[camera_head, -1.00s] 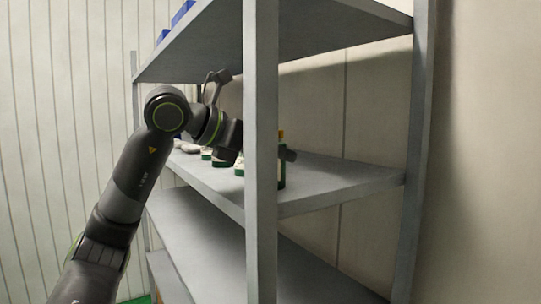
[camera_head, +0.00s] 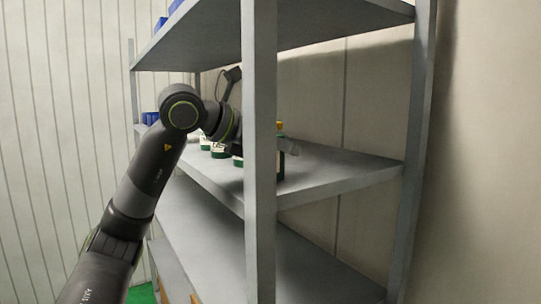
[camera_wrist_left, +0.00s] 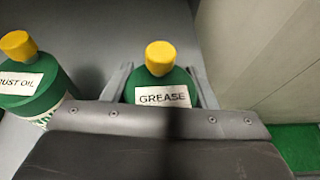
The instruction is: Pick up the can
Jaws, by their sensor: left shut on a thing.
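The can is a green container with a yellow cap and a white label reading GREASE (camera_wrist_left: 165,96). It stands between the two grey fingers of my left gripper (camera_wrist_left: 160,84) in the left wrist view, and the fingers are shut on its sides. In the head view the can (camera_head: 281,160) shows just right of the shelf's front post, at the middle shelf, with a fingertip of my left gripper (camera_head: 289,147) across it. The post hides part of the gripper. I cannot tell whether the can's base touches the shelf. My right gripper is not in view.
A green rust oil container (camera_wrist_left: 30,85) stands left of the can. Several green containers (camera_head: 219,150) line the middle shelf (camera_head: 340,170). The grey front post (camera_head: 259,220) and upper shelf (camera_head: 330,22) are close to my arm. Blue boxes (camera_head: 150,118) sit at the far left.

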